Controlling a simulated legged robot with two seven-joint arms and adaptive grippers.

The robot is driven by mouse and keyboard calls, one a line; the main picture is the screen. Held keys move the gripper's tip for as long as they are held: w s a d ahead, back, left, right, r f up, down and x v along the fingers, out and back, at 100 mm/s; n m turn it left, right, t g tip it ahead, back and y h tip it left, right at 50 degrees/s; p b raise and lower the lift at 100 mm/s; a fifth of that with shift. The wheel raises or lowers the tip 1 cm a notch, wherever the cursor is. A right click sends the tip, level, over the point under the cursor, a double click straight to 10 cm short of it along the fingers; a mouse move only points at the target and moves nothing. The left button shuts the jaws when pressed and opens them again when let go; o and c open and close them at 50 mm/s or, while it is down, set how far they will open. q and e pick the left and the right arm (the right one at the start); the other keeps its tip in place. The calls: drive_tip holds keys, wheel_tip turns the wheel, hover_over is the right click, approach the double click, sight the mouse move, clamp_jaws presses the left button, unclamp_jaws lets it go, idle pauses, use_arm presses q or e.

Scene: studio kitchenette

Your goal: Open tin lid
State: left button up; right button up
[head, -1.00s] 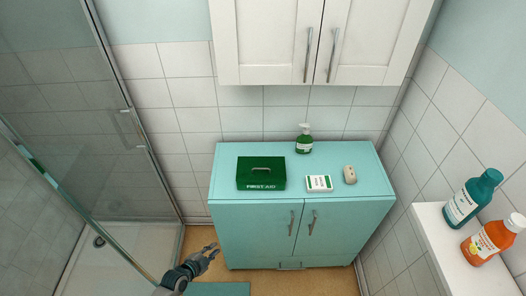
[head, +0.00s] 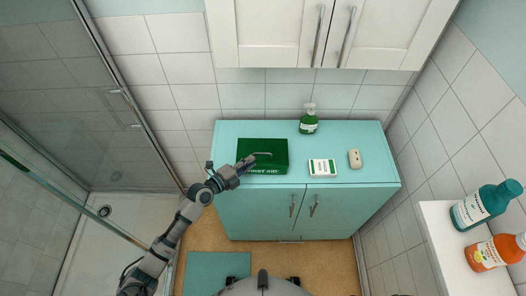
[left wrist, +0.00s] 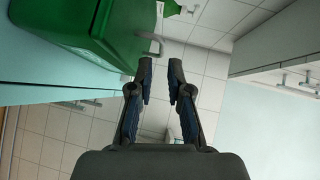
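The green first-aid tin (head: 272,158) sits shut on the turquoise cabinet, with white lettering on its front and a metal handle (head: 262,153) on its lid. My left gripper (head: 246,161) is at the tin's left front part, close to the handle. In the left wrist view the tin (left wrist: 95,25) fills the upper left, and the handle (left wrist: 153,42) shows just beyond the left fingertip. The left gripper (left wrist: 160,66) is open there, with nothing between its fingers. I cannot tell whether it touches the handle. My right gripper is not in view.
On the turquoise cabinet (head: 350,200) stand a green pump bottle (head: 309,124), a white-and-green box (head: 322,168) and a beige object (head: 354,159). White wall cupboards (head: 330,35) hang above. A glass shower screen (head: 60,195) is at left. Two bottles stand on the right ledge (head: 440,230).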

sight(262, 159)
use_arm(q)
drive_tip(key=x, duration=0.6)
drive_tip(key=shift+d+r+p, duration=0.1)
drive_tip(key=shift+d+p, duration=0.2)
drive_tip(key=shift+d, duration=0.05)
drive_tip(key=shift+w+d, duration=0.25)
drive_tip(key=shift+w, duration=0.15)
drive_tip(key=shift+a, duration=0.1)
drive_tip(key=shift+s, duration=0.1)
clamp_jaws()
